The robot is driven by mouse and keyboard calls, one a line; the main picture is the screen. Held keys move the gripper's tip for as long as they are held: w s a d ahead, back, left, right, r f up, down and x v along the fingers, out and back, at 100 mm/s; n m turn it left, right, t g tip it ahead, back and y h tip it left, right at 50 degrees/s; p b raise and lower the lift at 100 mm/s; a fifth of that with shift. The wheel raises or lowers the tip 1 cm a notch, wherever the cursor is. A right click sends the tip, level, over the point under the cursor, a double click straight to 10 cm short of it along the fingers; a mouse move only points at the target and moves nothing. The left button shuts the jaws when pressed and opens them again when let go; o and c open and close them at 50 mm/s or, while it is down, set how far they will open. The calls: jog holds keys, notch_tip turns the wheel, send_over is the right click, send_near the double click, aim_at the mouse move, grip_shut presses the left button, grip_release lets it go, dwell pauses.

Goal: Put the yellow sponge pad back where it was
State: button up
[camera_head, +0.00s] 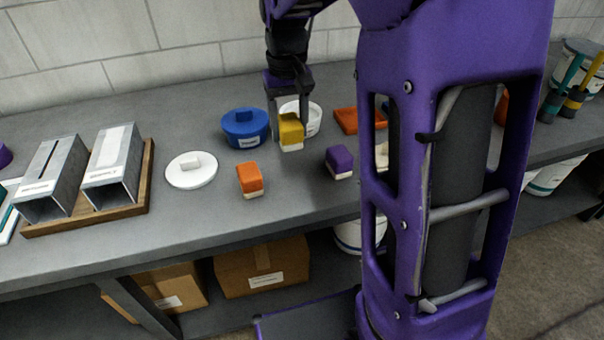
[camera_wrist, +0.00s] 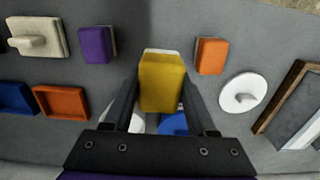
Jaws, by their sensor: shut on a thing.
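The yellow sponge pad (camera_head: 291,130), with a white underside, is between the fingers of my gripper (camera_head: 289,122), which is shut on it. In the head view it shows in front of the white bowl (camera_head: 313,120) and right of the blue lidded pot (camera_head: 245,128). In the wrist view the yellow sponge pad (camera_wrist: 162,82) is gripped on both sides, upright between the fingers. I cannot tell whether its base touches the bench. The orange sponge pad (camera_head: 250,178) and purple sponge pad (camera_head: 340,160) stand on the bench to either side, nearer the front.
A white round lid (camera_head: 190,174) lies left of the orange pad. A wooden tray (camera_head: 147,185) with two metal ducts is farther left. An orange tray (camera_head: 346,121) is at the right. Bare bench shows between the orange and purple pads.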

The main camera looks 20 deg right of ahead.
jog(key=shift+d, duration=0.15)
notch_tip(320, 180, down, 10)
jog(key=shift+f+b, duration=0.1)
jog(key=shift+b, duration=0.85)
jog(key=o, duration=1.2)
jog(key=shift+f, duration=0.1)
notch_tip(320, 180, up, 12)
jog(key=shift+r+p, duration=0.2)
jog(key=shift+p, duration=0.9)
jog(key=shift+d, duration=0.1)
